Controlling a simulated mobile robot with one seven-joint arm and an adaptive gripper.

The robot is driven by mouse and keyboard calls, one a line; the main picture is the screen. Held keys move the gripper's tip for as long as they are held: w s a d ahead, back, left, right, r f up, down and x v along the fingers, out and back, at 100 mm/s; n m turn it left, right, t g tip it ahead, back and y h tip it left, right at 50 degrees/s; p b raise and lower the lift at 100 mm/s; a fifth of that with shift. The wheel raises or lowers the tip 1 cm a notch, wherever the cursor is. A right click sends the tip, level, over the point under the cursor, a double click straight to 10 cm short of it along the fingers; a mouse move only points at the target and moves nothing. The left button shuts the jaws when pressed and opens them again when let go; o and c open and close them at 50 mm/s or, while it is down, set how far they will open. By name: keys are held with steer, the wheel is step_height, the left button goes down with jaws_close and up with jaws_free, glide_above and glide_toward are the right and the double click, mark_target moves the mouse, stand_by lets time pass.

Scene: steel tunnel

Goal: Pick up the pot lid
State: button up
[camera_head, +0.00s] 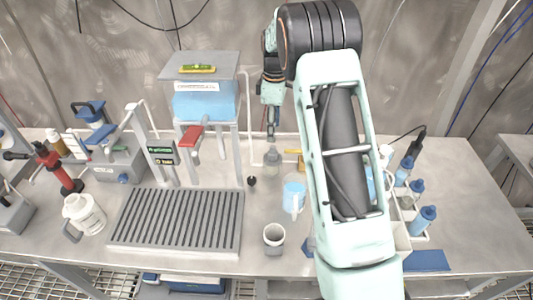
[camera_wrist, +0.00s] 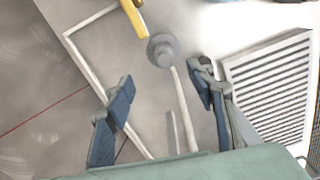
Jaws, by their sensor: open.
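No pot is clearly visible. A round grey piece with a raised knob (camera_wrist: 163,50) lies beyond my fingertips in the wrist view and may be the pot lid; I cannot tell for sure. A small grey piece (camera_head: 272,158) below my gripper in the head view looks like the same thing. My gripper (camera_head: 271,132) points down above the back of the bench. In the wrist view my gripper (camera_wrist: 163,78) has its two fingers wide apart, with nothing between the tips. The grey piece is apart from both fingers.
A yellow handle (camera_wrist: 132,16) is beside the grey piece. Thin white pipes run close by. A blue-filled tank (camera_head: 205,104) stands left of my gripper. A blue-filled jug (camera_head: 293,193), a grey cup (camera_head: 274,238) and a slatted drain tray (camera_head: 178,249) are nearer the front.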

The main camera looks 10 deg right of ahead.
mark_target(273, 147)
step_height(273, 147, down, 5)
steer(key=shift+d+r+p, duration=0.1)
steer(key=shift+r+p, duration=0.1)
steer(key=shift+p, duration=0.1)
steer(key=shift+s+a+f+p, duration=0.15)
steer(key=shift+f+p, duration=0.25)
steer(key=shift+f, duration=0.95)
steer(key=shift+s+a+f+p, duration=0.15)
steer(key=shift+f+p, duration=0.25)
steer(key=shift+f, duration=0.95)
steer(key=shift+d, duration=0.1)
steer(key=shift+c, duration=0.6)
steer(key=c, duration=1.2)
steer(key=shift+r, duration=0.1)
